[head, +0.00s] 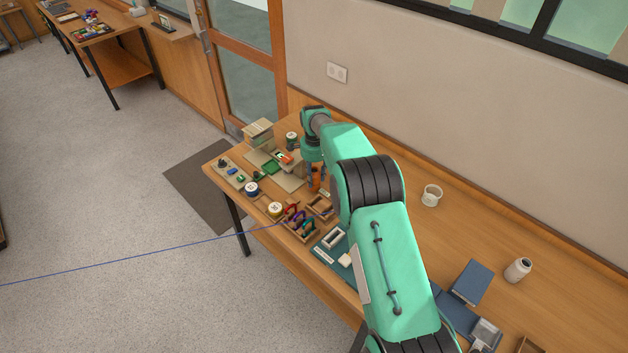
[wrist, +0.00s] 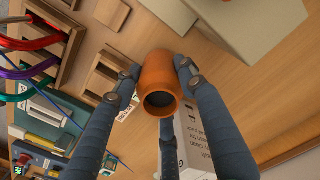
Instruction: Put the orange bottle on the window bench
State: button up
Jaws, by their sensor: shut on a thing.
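The orange bottle (head: 317,180) is at the end of my arm, over the left part of the long wooden table. My gripper (head: 314,171) points down and is shut around it. In the wrist view the orange bottle (wrist: 158,76) sits between the blue-grey fingers of my gripper (wrist: 157,66), with its dark round end facing the camera. Whether the bottle touches the tabletop cannot be told. A wooden bench (head: 116,46) and a small ledge under a window (head: 171,31) stand at the upper left; which is the window bench is unclear.
The long wooden table (head: 463,237) holds boxes, spools, a tray of coloured carabiners (head: 300,222), a white mug (head: 432,194) and a white bottle (head: 517,269). A white printed box (wrist: 194,143) is close to the fingers. Open floor (head: 90,190) lies left.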

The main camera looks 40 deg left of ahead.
notch_tip(320, 180, up, 8)
dwell(0.4)
dwell(0.8)
jog(key=w+d+f+b, duration=0.15)
jog(key=w+d, duration=0.35)
jog(key=d, duration=1.6)
jog(key=w+d+f+b, duration=0.15)
jog(key=w+d, duration=0.35)
jog(key=d, duration=1.5)
jog(key=w+d+f+b, duration=0.15)
jog(key=w+d, duration=0.35)
jog(key=d, duration=1.6)
jog(key=s+d+n+b, duration=0.2)
jog(key=s+d+b, duration=0.1)
jog(key=d, duration=1.7)
jog(key=shift+d+f, duration=0.25)
jog(key=shift+d, duration=0.1)
jog(key=shift+s, duration=0.1)
jog(key=shift+r, duration=0.1)
